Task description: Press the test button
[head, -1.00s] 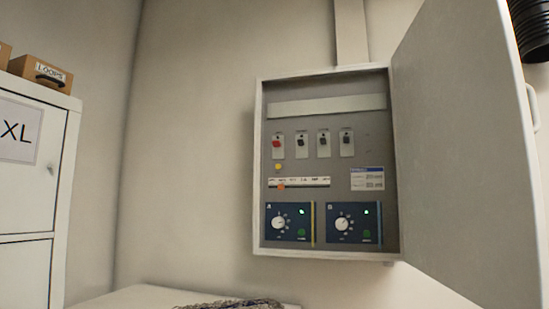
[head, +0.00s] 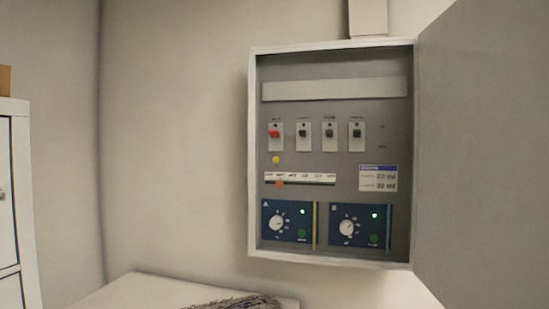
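A grey control cabinet (head: 252,150) hangs on the wall, right of the middle in the head view, with its door (head: 480,150) open to the right. A small round yellow button (head: 276,160) sits below a red switch (head: 274,134). Two dark blue modules, A (head: 287,221) and B (head: 357,225), each have a white dial, a lit green lamp and a dark green round button, one on A (head: 302,233) and one on B (head: 374,239). The lettering by the buttons is too small to read. Neither gripper is in view.
Three dark switches stand right of the red one. Below is a labelled slider strip with an orange marker (head: 279,184). A pale surface (head: 135,292) with a bristly grey item (head: 240,302) lies below the cabinet. A white locker (head: 18,150) stands at the left.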

